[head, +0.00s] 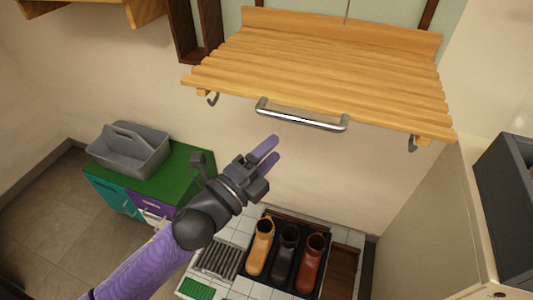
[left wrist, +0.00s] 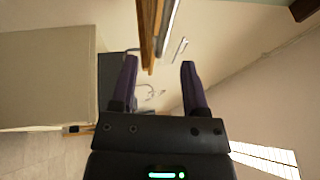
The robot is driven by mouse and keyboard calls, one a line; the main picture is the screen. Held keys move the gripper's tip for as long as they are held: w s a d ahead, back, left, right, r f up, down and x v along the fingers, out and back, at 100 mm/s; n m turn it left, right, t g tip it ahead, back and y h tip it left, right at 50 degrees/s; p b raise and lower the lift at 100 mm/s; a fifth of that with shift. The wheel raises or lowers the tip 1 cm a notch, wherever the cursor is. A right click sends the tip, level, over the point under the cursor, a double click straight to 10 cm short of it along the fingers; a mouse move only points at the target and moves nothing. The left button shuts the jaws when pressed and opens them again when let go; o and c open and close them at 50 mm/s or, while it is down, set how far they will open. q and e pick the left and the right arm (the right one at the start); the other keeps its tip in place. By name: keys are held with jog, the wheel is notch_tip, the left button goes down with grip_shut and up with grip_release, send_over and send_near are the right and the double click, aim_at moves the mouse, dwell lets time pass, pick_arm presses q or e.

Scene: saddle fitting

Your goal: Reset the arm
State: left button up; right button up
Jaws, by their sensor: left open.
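My left gripper (head: 270,152) is in the middle of the head view, its arm coming in from the lower left. Its two purple fingers point up and to the right, below the wooden slatted shelf, and hold nothing. In the left wrist view the fingers (left wrist: 158,85) stand apart with an empty gap between them. The edge of a wooden board shows beyond the fingertips there. My right gripper is in neither view.
The slatted shelf (head: 320,75) has a metal bar (head: 300,118) and hooks along its front edge. A grey caddy (head: 128,152) stands on a green-topped cabinet (head: 178,175) at left. Tan, black and reddish boots (head: 285,255) stand on a dark tray below. A dark box (head: 508,185) is at right.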

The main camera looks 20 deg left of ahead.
pick_arm(q)
jog(key=shift+s+a, duration=0.2)
jog(key=shift+s, duration=0.2)
jog(key=s+a+f+n+g+y, duration=0.1)
jog(key=a+f+n+g+y, duration=0.2)
jog(key=f, duration=0.7)
jog(key=a+f+n+g+y, duration=0.1)
jog(key=a+f+n+y, duration=0.1)
jog(key=f+n, duration=0.5)
jog(key=s+a+f+n+g+y, duration=0.1)
jog(key=s+f+n+g, duration=0.2)
jog(key=f, duration=0.5)
jog(key=s+a+f+g+y, duration=0.1)
jog(key=s+f+g, duration=0.1)
jog(key=s+f, duration=0.5)
jog(key=s+d+f+n+g, duration=0.1)
jog(key=s+f+n+g, duration=0.3)
jog(key=s, duration=0.8)
jog(key=s+d+f+n+g+y, duration=0.1)
jog(key=s+f+n+g, duration=0.2)
jog(key=s+f, duration=0.5)
jog(key=s+g, duration=0.1)
jog(key=s, duration=0.3)
jog(key=shift+s+f+n+g, duration=0.15)
jog(key=shift+f+n+g, duration=0.25)
